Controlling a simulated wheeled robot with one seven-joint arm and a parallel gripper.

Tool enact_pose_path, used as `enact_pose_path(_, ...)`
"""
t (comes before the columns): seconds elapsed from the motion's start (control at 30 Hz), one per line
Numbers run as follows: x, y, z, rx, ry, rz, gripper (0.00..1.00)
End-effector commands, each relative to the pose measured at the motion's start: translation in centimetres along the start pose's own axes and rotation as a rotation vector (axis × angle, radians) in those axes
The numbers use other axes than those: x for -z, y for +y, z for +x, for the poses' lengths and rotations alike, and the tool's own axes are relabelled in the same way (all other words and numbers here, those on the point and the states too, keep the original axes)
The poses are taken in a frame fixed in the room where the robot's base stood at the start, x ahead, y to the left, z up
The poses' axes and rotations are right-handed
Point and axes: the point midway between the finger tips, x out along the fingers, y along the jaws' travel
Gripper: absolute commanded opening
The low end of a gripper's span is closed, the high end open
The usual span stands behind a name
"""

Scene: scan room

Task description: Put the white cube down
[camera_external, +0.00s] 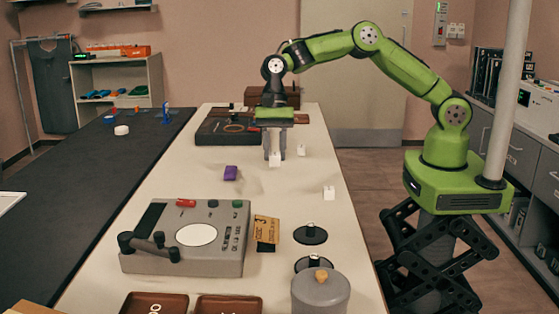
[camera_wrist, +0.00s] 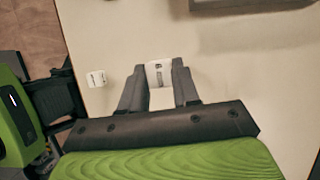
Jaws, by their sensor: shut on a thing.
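My gripper (camera_external: 274,148) points down over the far half of the long pale table (camera_external: 200,172). Its two fingers are shut on a white cube (camera_external: 275,160), which sits between the fingertips. In the wrist view, the cube (camera_wrist: 159,73) has a dark mark and is gripped at the finger ends (camera_wrist: 159,82). The cube is low over the table; I cannot tell whether it touches the surface. A second white cube (camera_external: 301,150) stands just right of my gripper, and another white cube (camera_external: 329,192) stands nearer the right edge. One loose white cube (camera_wrist: 96,78) shows left in the wrist view.
A purple block (camera_external: 230,173) lies left of my gripper. A dark device (camera_external: 220,128) stands behind. A grey device (camera_external: 187,237), a yellow box (camera_external: 266,230), black discs (camera_external: 310,234) and a grey pot (camera_external: 320,292) fill the near end. Bare table surrounds the gripper's front.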

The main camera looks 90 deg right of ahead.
Motion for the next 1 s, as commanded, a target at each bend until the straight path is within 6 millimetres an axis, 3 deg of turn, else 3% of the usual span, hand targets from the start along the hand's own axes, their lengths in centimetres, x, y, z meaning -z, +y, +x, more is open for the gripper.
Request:
enact_pose_path(0.03, -1.8, -0.8, 0.7, 0.002, -0.004, 0.008, 0.02)
enact_pose_path(0.1, -3.2, -1.5, 1.4, 0.004, -0.007, 0.026, 0.02)
enact_pose_path(0.2, -3.9, -1.9, 2.1, 0.007, -0.009, 0.040, 0.02)
enact_pose_path(0.7, -0.3, -1.8, 11.0, 0.005, -0.008, 0.042, 0.02)
enact_pose_path(1.0, -0.2, -1.9, 11.2, 0.008, -0.009, 0.041, 0.02)
